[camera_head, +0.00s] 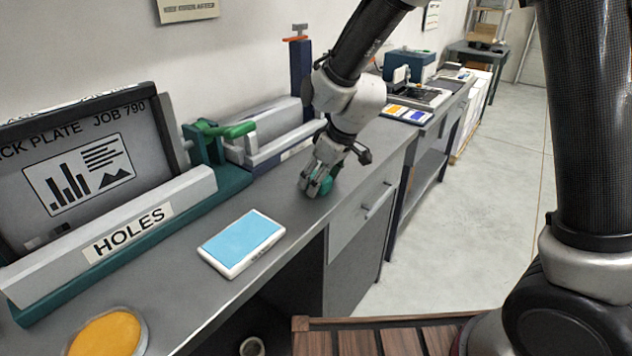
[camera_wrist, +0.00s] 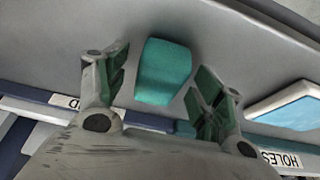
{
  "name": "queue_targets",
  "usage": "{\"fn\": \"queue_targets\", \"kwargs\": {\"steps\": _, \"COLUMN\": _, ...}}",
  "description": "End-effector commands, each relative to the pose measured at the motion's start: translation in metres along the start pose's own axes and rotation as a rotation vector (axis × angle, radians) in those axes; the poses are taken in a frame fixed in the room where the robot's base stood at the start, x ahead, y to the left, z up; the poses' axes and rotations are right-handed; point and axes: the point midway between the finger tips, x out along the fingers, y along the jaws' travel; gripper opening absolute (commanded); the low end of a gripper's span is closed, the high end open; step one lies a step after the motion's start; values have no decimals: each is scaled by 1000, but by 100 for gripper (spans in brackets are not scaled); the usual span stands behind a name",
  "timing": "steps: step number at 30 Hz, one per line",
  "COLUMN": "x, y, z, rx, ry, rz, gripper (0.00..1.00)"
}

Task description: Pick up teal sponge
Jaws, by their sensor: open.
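The teal sponge (camera_wrist: 164,72) lies on the grey counter (camera_wrist: 60,50). In the wrist view it sits between and just beyond the two fingers of my gripper (camera_wrist: 160,85), which are spread apart, with a gap showing on each side of it. In the head view my gripper (camera_head: 318,186) is low over the counter, pointing down, and the sponge (camera_head: 328,187) shows only in part, as the fingers hide some of it. I cannot tell from these views whether the fingers touch it.
A white tray with a light blue pad (camera_head: 243,241) lies on the counter nearer the front. A grey press labelled HOLES (camera_head: 110,240) and a green clamp (camera_head: 222,131) stand along the wall side. A round orange tin (camera_head: 106,334) is at the lower left. Counter around the sponge is clear.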

Motion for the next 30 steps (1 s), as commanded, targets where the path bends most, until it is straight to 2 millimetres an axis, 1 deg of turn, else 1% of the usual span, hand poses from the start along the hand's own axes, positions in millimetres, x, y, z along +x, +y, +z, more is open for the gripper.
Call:
{"fn": "queue_targets", "kwargs": {"steps": 2, "x": 0, "y": 0, "z": 0, "rx": 0, "ry": 0, "rz": 0, "gripper": 68}}
{"fn": "queue_targets", "kwargs": {"steps": 3, "x": 0, "y": 0, "z": 0, "rx": 0, "ry": 0, "rz": 0, "gripper": 64}}
{"fn": "queue_targets", "kwargs": {"steps": 5, "x": 0, "y": 0, "z": 0, "rx": 0, "ry": 0, "rz": 0, "gripper": 53}}
{"fn": "queue_targets", "kwargs": {"steps": 9, "x": 0, "y": 0, "z": 0, "rx": 0, "ry": -1, "rz": 0, "gripper": 28}}
{"fn": "queue_targets", "kwargs": {"steps": 10, "x": 0, "y": 0, "z": 0, "rx": 0, "ry": -1, "rz": 0, "gripper": 26}}
{"fn": "queue_targets", "kwargs": {"steps": 17, "x": 0, "y": 0, "z": 0, "rx": 0, "ry": -1, "rz": 0, "gripper": 26}}
{"fn": "queue_targets", "kwargs": {"steps": 20, "x": -4, "y": 0, "z": -1, "rx": 0, "ry": 0, "rz": 0, "gripper": 26}}
{"fn": "queue_targets", "kwargs": {"steps": 23, "x": -15, "y": 0, "z": -7, "rx": -2, "ry": 3, "rz": 0, "gripper": 26}}
{"fn": "queue_targets", "kwargs": {"steps": 30, "x": -62, "y": 0, "z": -26, "rx": -1, "ry": 3, "rz": 1, "gripper": 26}}
